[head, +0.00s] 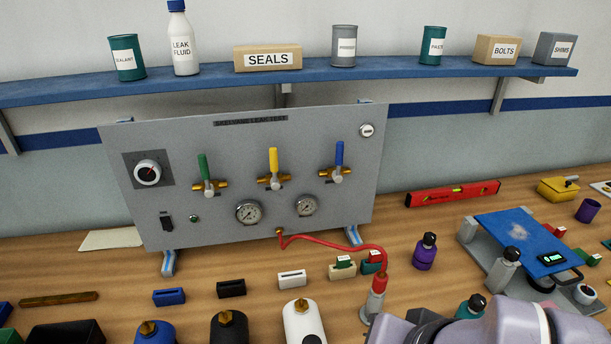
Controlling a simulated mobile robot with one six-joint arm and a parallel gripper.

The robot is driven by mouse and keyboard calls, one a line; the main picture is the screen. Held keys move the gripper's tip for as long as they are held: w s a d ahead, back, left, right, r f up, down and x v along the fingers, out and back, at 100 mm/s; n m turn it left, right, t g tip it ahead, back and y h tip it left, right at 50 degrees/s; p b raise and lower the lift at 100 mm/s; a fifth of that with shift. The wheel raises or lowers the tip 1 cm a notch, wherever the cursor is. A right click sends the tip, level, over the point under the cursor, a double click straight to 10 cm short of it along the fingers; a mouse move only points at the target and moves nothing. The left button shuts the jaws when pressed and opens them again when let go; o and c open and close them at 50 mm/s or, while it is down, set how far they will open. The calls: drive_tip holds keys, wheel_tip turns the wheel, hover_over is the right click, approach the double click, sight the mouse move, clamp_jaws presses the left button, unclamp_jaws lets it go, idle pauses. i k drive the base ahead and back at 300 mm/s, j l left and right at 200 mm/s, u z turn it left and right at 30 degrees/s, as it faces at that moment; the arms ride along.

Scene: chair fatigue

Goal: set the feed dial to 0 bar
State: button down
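Nothing covers the dial. Part of my arm shows at the bottom right, far from the dial. My gripper is not in view.
The panel has green (203,166), yellow (273,161) and blue (339,153) upright valve handles, and two gauges (248,212). A red hose (340,243) runs from the panel to a fitting (376,295). Bottles and small blocks stand before it. A shelf (390,67) hangs above.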

sight(148, 172)
drive_tip(key=u, duration=1.3)
drive_tip(key=k+j+z, duration=0.1)
drive_tip(key=j+z, duration=0.35)
drive_tip(key=k+j+z, duration=0.1)
drive_tip(key=j+z, duration=0.15)
drive_tip(key=z, duration=0.15)
